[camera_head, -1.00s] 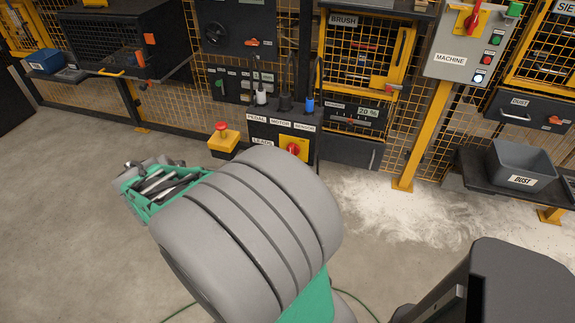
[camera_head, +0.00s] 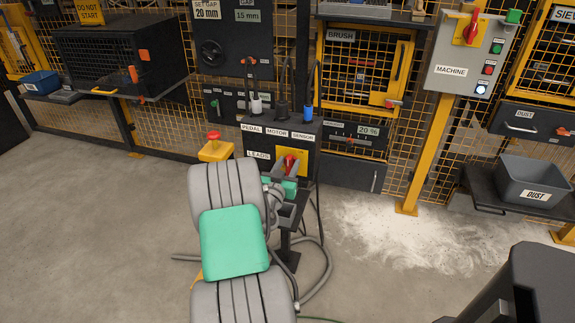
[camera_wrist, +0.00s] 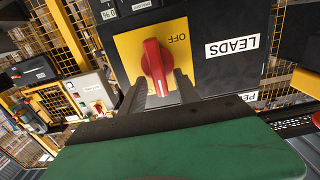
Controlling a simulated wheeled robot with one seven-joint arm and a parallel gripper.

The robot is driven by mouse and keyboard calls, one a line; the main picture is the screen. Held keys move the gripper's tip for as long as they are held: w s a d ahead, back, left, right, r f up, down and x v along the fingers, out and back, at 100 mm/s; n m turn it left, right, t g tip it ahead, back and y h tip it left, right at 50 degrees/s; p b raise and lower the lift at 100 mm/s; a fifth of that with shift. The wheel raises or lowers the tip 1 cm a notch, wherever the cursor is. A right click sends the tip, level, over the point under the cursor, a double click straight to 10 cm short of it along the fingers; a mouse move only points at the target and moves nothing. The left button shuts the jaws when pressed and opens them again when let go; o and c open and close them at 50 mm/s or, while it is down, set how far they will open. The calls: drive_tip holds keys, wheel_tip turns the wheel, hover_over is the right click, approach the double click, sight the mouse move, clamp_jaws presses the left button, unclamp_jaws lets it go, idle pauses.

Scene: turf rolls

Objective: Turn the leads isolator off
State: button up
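The leads isolator is a red handle (camera_head: 290,163) on a yellow plate (camera_head: 301,155), on the dark box labelled LEADS. In the wrist view, the red handle (camera_wrist: 155,66) stands nearly upright on the yellow plate (camera_wrist: 126,45), with an upside-down OFF mark beside its upper end. My gripper (camera_wrist: 160,84) is open, its two dark fingers at either side of the handle's lower part. A gap shows at the right finger; whether the left finger touches cannot be told. In the head view, my gripper (camera_head: 287,184) is at the isolator, its fingers partly hidden by my arm.
Pedal, motor and sensor plugs (camera_head: 283,108) stand on top of the LEADS box. A yellow box with a red button (camera_head: 214,148) is left of it. A grey MACHINE panel (camera_head: 470,55) with another red handle is at right. A hose lies on the floor below.

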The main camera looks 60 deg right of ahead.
clamp_jaws()
idle(0.4)
